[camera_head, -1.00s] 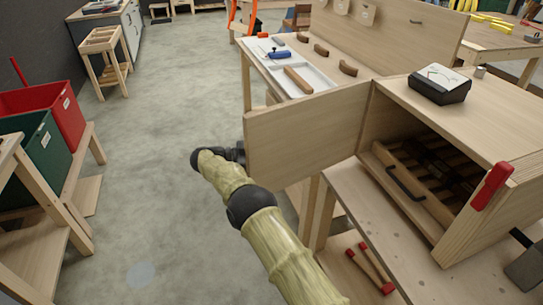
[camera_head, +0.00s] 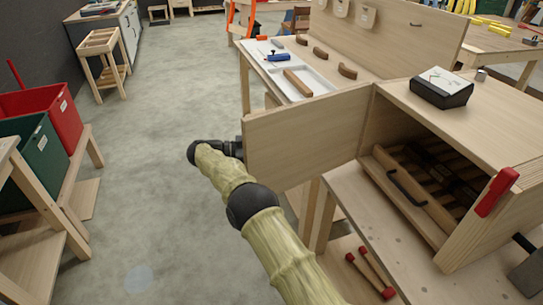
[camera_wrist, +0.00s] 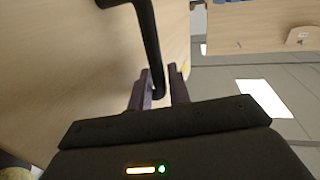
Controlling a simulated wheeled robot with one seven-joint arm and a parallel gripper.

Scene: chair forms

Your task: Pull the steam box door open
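The steam box (camera_head: 455,108) is a pale wooden box on a bench at the right in the head view. Its wooden door (camera_head: 300,135) stands wide open, swung out to the left from the box front. My gripper (camera_head: 238,149) is at the door's far free edge, mostly hidden by the door and my wrist. In the wrist view, the black bar handle (camera_wrist: 148,40) runs down along the door face (camera_wrist: 70,60) between the fingers of my gripper (camera_wrist: 162,90), which look closed around its lower end.
A red clamp-like latch (camera_head: 497,190) sits at the box opening's right side. A slatted rack with a dark handle (camera_head: 408,190) is inside. A black meter (camera_head: 441,87) is on top. Red and green bins (camera_head: 35,160) stand left; the floor between is clear.

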